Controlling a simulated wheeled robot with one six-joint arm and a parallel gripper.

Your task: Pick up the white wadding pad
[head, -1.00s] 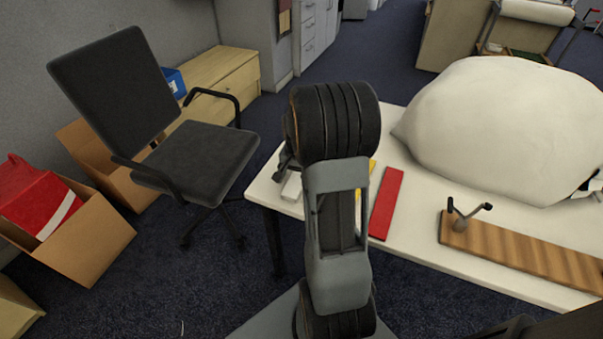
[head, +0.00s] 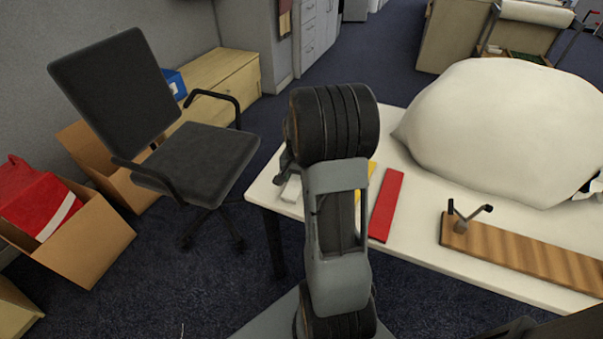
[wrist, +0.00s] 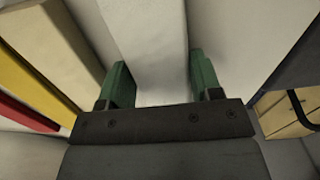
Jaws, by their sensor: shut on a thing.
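The white wadding pad (wrist: 147,40) is a pale flat strip between the two green fingers of my gripper (wrist: 158,78) in the wrist view. My gripper is shut on it, one finger along each side. In the head view a small end of the pad (head: 291,189) shows at the table's left end, beside my arm. My arm hides most of the gripper and the rest of the pad there. I cannot tell whether the pad is clear of the table.
Beige, yellow (wrist: 30,72) and red strips lie left of the pad in the wrist view. In the head view the red strip (head: 386,205), a striped wooden board (head: 520,254) and a big white sack (head: 500,130) are on the table. A chair (head: 195,160) stands left.

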